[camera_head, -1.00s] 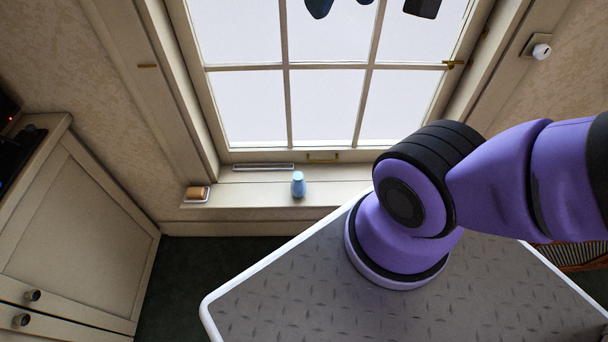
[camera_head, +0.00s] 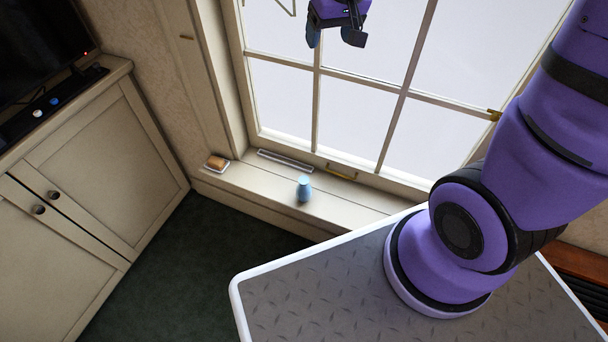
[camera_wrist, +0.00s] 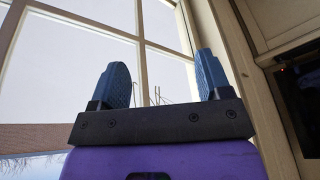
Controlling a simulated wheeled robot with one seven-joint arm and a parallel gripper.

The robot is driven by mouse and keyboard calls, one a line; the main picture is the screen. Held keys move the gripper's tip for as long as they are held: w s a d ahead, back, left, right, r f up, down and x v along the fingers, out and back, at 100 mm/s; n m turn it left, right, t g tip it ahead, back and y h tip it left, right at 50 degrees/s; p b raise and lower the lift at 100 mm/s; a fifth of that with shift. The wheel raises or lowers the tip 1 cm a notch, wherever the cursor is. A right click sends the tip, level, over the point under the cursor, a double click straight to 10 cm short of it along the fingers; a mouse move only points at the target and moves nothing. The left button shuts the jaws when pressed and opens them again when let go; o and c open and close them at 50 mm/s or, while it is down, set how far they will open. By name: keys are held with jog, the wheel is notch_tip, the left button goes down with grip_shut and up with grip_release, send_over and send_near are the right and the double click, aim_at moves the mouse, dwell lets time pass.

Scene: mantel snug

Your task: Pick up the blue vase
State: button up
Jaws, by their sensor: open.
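The blue vase (camera_head: 304,189) stands upright on the window sill (camera_head: 345,209) in the head view. It is small and light blue. My gripper (camera_head: 334,38) shows at the top of the head view, in front of the window panes and well above the vase, apart from it. In the wrist view my gripper (camera_wrist: 162,85) has its two blue fingers spread wide with nothing between them. The wrist view looks toward the window and a wall, and the vase does not show there.
A small dish with a brown item (camera_head: 216,163) sits on the sill left of the vase. A cream cabinet (camera_head: 90,170) with a dark screen (camera_head: 40,45) stands at the left. Dark green floor (camera_head: 200,270) is clear between cabinet and my base.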

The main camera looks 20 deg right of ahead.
jog(key=w+a+r+x, duration=0.1)
jog(key=w+x, duration=0.1)
jog(key=x, duration=1)
jog(key=g, duration=0.2)
send_near(304, 180)
jog(key=shift+h, duration=0.3)
jog(key=shift+w+a+f, duration=0.1)
jog(key=shift+w+f, duration=0.2)
jog(key=shift+f, duration=1.45)
jog(key=shift+w+a+f, duration=0.1)
jog(key=shift+w+f, duration=0.15)
jog(key=shift+f, duration=1.5)
jog(key=shift+w+a+f, duration=0.1)
jog(key=shift+w+f, duration=0.2)
jog(key=shift+f, duration=1.45)
jog(key=shift+c, duration=0.5)
grip_shut()
jog(key=shift+r, duration=0.1)
